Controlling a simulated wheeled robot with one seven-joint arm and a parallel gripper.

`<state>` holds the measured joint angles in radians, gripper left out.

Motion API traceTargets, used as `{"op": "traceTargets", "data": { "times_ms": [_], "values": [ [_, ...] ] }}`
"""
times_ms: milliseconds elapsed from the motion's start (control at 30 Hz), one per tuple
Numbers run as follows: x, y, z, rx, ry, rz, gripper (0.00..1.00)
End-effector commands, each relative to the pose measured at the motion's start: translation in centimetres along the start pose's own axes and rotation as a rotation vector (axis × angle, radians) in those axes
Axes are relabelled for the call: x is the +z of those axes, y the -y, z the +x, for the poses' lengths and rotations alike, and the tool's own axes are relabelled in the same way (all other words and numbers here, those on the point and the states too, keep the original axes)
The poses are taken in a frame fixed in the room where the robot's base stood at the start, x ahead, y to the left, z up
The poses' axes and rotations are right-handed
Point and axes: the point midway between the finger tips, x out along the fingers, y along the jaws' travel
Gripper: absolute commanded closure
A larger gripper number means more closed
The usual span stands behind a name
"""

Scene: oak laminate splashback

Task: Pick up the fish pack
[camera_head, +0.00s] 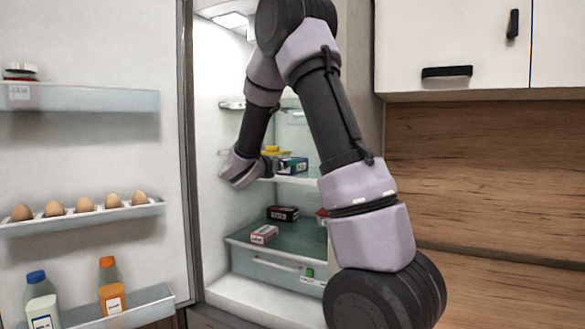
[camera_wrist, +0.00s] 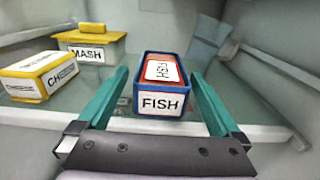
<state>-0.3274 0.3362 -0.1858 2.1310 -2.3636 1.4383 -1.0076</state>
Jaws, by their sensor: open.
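The fish pack (camera_wrist: 162,101) is a blue box with a red top and white labels reading FISH. In the wrist view it stands on a fridge shelf, between the fingers of my gripper (camera_wrist: 160,85). The two teal fingers are open, one on each side, and a gap shows between each finger and the pack. In the head view the pack (camera_head: 293,165) is a small blue box on the upper shelf. My arm reaches into the fridge there, and my gripper's fingers are hard to make out.
In the wrist view, a yellow box marked CH (camera_wrist: 40,77) and a yellow-lidded MASH tub (camera_wrist: 90,46) stand left of the pack. The open fridge door (camera_head: 90,150) with eggs and bottles is at left. Small boxes (camera_head: 264,234) lie on the lower shelf.

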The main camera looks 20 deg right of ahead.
Motion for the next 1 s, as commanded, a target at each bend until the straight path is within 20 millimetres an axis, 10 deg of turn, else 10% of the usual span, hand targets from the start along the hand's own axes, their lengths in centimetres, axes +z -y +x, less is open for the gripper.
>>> {"op": "traceTargets", "data": {
  "times_ms": [533,800,1000],
  "values": [
    [-0.2,0.2,4.1,-0.001,-0.001,0.001,0.0],
    [-0.2,0.2,4.0,-0.001,-0.001,0.001,1.0],
    [-0.1,0.2,4.0,-0.001,0.0,0.002,1.0]
  ]
}}
